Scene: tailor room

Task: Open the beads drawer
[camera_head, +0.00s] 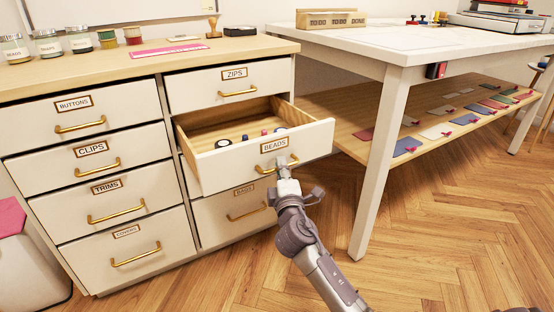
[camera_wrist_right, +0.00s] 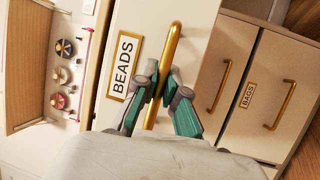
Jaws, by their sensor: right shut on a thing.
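The beads drawer (camera_head: 310,148) is pulled partly out of the white cabinet, below the zips drawer. Its label reads BEADS and also shows in the right wrist view (camera_wrist_right: 124,66). Inside lie several small round things (camera_head: 250,136). My right gripper (camera_head: 286,168) is at the drawer's front. In the right wrist view its green fingers (camera_wrist_right: 158,92) are shut on the brass handle (camera_wrist_right: 170,60). My left gripper is not in view.
The zips drawer (camera_head: 190,93), the bags drawer (camera_head: 210,212) and the left column's drawers are shut. A white table leg (camera_head: 378,165) stands right of the open drawer. Wooden floor (camera_head: 450,240) lies in front.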

